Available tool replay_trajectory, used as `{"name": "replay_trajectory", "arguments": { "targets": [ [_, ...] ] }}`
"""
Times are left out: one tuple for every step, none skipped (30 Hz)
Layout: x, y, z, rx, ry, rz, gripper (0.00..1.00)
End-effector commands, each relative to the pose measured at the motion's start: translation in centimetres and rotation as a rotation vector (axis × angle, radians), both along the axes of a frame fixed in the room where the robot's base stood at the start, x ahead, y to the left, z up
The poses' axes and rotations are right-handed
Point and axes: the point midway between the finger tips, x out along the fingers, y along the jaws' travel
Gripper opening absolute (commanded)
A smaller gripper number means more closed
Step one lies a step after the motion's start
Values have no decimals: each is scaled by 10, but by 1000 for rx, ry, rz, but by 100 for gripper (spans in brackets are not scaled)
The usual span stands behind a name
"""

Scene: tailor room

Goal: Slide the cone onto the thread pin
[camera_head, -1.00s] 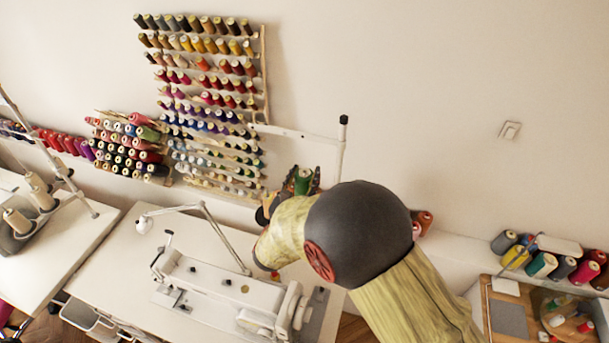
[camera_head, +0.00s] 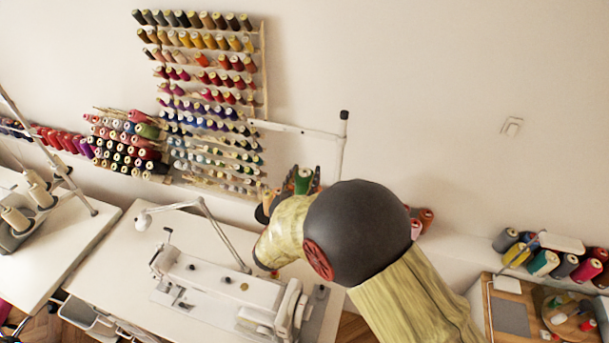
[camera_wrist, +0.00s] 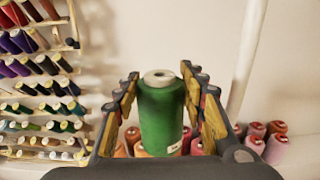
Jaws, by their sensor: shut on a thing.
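A green thread cone (camera_wrist: 162,115) with a pale top stands upright between the fingers of my gripper (camera_wrist: 165,110) in the wrist view. My gripper is shut on it. In the head view the green cone (camera_head: 302,182) shows small at the end of my arm, in front of the wall and above the back of the sewing table. The thread stand (camera_head: 341,150), a pale post with a side bar, rises just right of the cone; its post (camera_wrist: 246,50) is also in the wrist view. My arm hides the stand's lower part, and I cannot make out a free pin there.
A wall rack (camera_head: 262,70) full of coloured cones hangs at the left. The sewing machine (camera_head: 220,290) and a lamp (camera_head: 205,212) stand on the white table (camera_head: 120,255). Several pink and red cones (camera_wrist: 265,142) stand behind the gripper.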

Motion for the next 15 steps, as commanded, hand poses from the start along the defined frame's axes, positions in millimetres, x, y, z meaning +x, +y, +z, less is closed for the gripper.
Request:
{"name": "replay_trajectory", "arguments": {
  "targets": [
    [0,0,-2,0,-1,0,11],
    [0,0,-3,0,-1,0,11],
    [0,0,-4,0,-1,0,11],
    [0,0,-5,0,-1,0,11],
    [0,0,-6,0,-1,0,11],
    [0,0,-7,0,-1,0,11],
    [0,0,-8,0,-1,0,11],
    [0,0,-9,0,-1,0,11],
    [0,0,-11,0,-1,0,11],
    [0,0,-11,1,-1,0,11],
    [0,0,-12,1,-1,0,11],
    [0,0,-14,1,-1,0,11],
    [0,0,-15,1,-1,0,11],
    [0,0,-16,1,-1,0,11],
    [0,0,-17,1,-1,0,11]
  ]
}}
